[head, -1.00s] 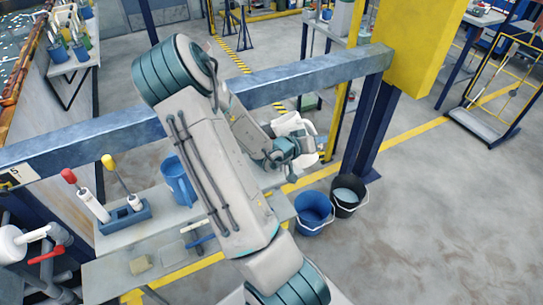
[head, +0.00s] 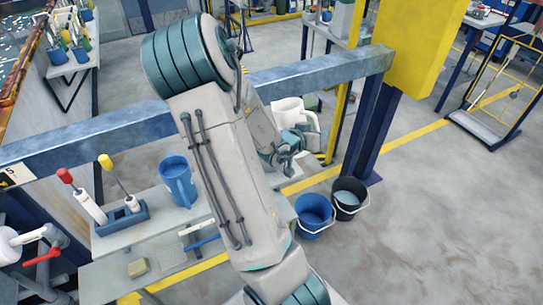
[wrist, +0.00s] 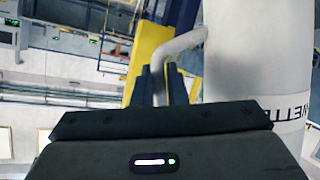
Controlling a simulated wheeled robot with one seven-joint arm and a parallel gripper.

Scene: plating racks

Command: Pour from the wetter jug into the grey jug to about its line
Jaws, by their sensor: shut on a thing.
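The wetter jug is white (head: 288,107) and is held up beyond the blue rail in the head view. In the wrist view the wetter jug (wrist: 258,55) fills the right side, with part of its dark lettering showing. My gripper (wrist: 163,82) is shut on its handle; in the head view my gripper (head: 300,140) is partly hidden by my arm. I cannot make out the jug's contents or any stream. I cannot pick out the grey jug or its line; my arm covers part of the bench.
A blue jug (head: 178,182) stands on the bench left of my arm, beside a blue holder (head: 122,216) with red- and yellow-topped tools. A blue bucket (head: 314,214) and a black bucket (head: 349,197) stand on the floor. A blue rail (head: 90,138) crosses the view.

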